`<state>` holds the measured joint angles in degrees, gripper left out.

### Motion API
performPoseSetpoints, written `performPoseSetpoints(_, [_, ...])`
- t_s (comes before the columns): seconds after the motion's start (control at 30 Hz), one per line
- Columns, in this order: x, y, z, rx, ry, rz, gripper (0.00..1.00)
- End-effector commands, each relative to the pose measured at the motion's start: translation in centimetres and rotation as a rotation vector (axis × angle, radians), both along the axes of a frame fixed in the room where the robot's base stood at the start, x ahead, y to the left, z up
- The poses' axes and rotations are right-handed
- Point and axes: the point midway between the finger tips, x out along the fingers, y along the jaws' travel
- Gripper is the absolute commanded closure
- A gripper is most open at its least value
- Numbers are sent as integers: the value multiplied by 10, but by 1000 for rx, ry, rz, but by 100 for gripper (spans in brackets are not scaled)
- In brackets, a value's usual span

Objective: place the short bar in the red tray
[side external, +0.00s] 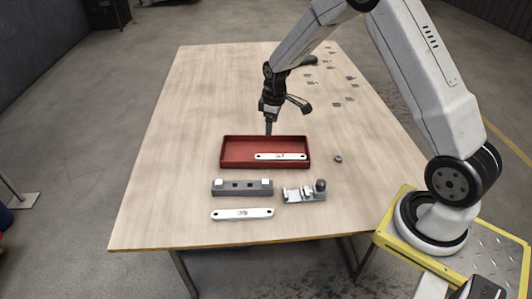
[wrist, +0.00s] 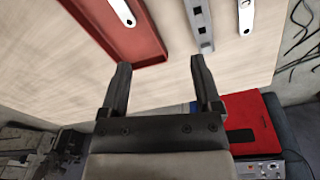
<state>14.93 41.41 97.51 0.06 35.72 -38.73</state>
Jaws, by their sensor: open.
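The red tray (side external: 225,150) sits near the middle of the table; part of it shows at upper left in the wrist view (wrist: 150,48). A white bar with holes (side external: 270,156) lies flat inside, near the tray's front wall; its end shows in the wrist view (wrist: 123,12). A similar white bar (side external: 242,214) lies on the table at the front. The bar in the tray looks slightly shorter, but it is farther away. My gripper (side external: 269,131) points down near the tray's back wall. In the wrist view my gripper (wrist: 159,78) is open, with nothing between its fingers.
A grey block with white pads (side external: 242,188) lies between tray and front bar. A metal bracket fixture (side external: 303,194) stands right of it. A small nut-like part (side external: 338,159) lies right of the tray. Several small plates (side external: 338,103) lie scattered behind. The table's left side is clear.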

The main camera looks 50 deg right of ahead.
Motion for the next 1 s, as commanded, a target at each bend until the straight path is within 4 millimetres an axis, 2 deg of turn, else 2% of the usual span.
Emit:
performPoseSetpoints(0.1, [-20, 25, 21, 4, -25, -53, 18])
performPoseSetpoints(0.3, [-61, 61, 45, 18, -61, -152, 18])
performPoseSetpoints(0.6, [-136, 105, 68, 54, -112, -296, 18])
performPoseSetpoints(0.8, [-178, 122, 71, 78, -136, -371, 18])
performPoseSetpoints(1.0, [-196, 127, 71, 89, -144, -405, 18])
